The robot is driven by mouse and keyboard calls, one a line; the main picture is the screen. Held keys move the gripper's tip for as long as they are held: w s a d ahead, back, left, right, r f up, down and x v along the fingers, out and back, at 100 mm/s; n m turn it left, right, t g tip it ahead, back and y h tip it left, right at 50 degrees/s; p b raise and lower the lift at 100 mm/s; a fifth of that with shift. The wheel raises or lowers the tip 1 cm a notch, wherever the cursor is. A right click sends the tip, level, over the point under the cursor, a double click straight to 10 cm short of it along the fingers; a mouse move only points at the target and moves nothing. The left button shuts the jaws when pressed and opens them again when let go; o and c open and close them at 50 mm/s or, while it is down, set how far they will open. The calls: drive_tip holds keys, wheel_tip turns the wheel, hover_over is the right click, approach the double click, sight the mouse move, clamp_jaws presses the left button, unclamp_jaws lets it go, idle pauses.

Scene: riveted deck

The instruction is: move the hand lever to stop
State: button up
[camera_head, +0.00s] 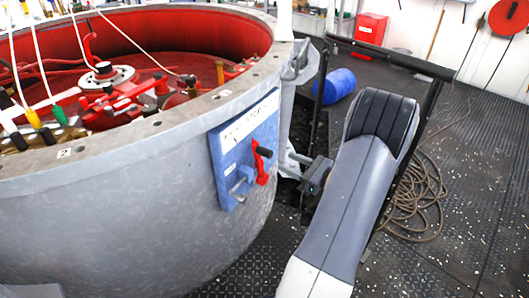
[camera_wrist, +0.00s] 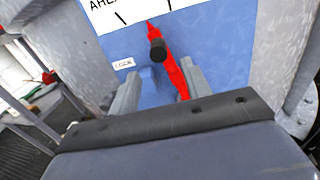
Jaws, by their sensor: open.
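The hand lever (camera_head: 262,167) is red with a black knob, mounted on a blue panel (camera_head: 225,158) on the side of the grey round drum. In the wrist view, the lever (camera_wrist: 172,68) leans, its pointed tip up and left towards tick marks on a white scale (camera_wrist: 145,12). Part of a word, "AHE", shows there; the rest is cut off. My gripper (camera_head: 294,166) is open, just right of the panel in the head view. In the wrist view, the lever shows between the fingers of my gripper (camera_wrist: 160,88), with no contact visible. Its lower end is hidden by my gripper's body.
The drum (camera_head: 130,220) fills the left, with red machinery and cables inside. A blue barrel (camera_head: 335,86), a red box (camera_head: 370,28) and a coiled hose (camera_head: 415,195) lie beyond my arm. A small label (camera_wrist: 124,64) and a blue block (camera_wrist: 150,85) sit left of the lever.

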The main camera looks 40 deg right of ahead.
sight(265, 152)
drive_tip(key=b+x, duration=0.2)
drive_tip(key=x, duration=0.7)
drive_tip(key=shift+w+a, duration=0.2)
clamp_jaws()
